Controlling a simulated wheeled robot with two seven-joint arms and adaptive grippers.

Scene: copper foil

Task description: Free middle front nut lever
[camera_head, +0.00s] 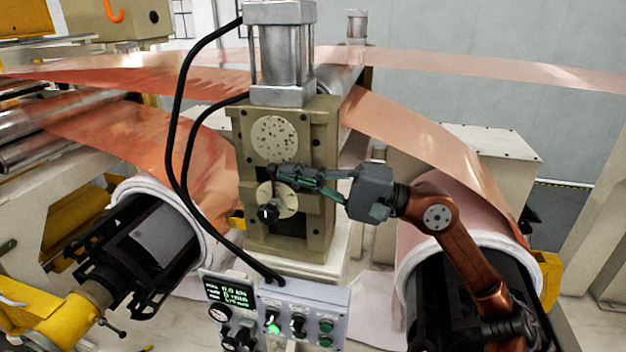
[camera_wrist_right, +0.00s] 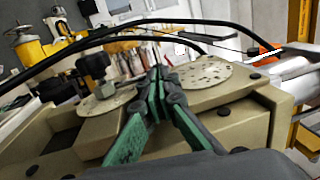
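A beige press head (camera_head: 318,150) carries two round speckled plates, an upper one (camera_head: 273,138) and a lower one (camera_head: 290,200). A dark nut lever (camera_head: 268,213) stands out from the lower plate, and it shows as a dark post in the right wrist view (camera_wrist_right: 97,68). My right gripper (camera_head: 286,174) reaches in from the right, its tips in front of the gap between the plates. Its green fingers converge with tips together in the wrist view (camera_wrist_right: 159,78). Whether a thin part lies between them is hidden. My left gripper is not in view.
Black hoses (camera_head: 180,130) loop down the left of the press. A control panel (camera_head: 303,310) stands below it. Copper foil (camera_head: 430,130) runs overhead to rolls on both sides. A metal cylinder (camera_head: 282,50) sits on top of the press.

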